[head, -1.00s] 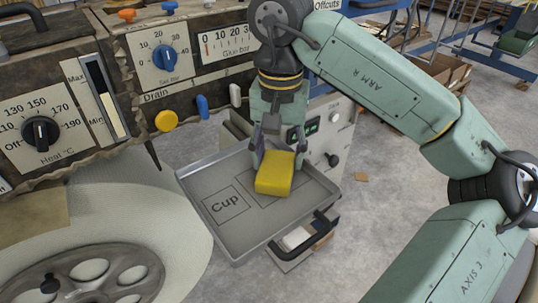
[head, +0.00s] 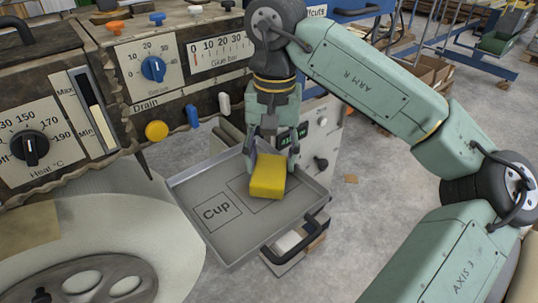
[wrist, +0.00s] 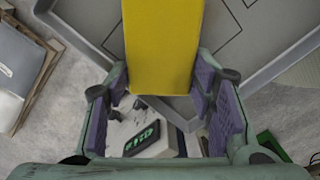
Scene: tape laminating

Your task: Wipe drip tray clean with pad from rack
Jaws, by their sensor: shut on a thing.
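A yellow pad (head: 268,177) is held between the fingers of my gripper (head: 273,158). My gripper is shut on it and points down over the far part of the grey drip tray (head: 238,247). In the wrist view the pad (wrist: 163,45) extends up the picture from between the purple-lined fingers (wrist: 163,100), over the tray (wrist: 85,30). The tray is shallow, with an outlined square marked "Cup" and another outline partly hidden by the pad. I cannot tell whether the pad touches the tray floor. No dirt is clearly visible on the tray.
The machine front with knobs and a yellow drain knob (head: 156,131) stands left and behind the tray. A unit with a green display (head: 292,140) stands behind my gripper. Open floor lies right.

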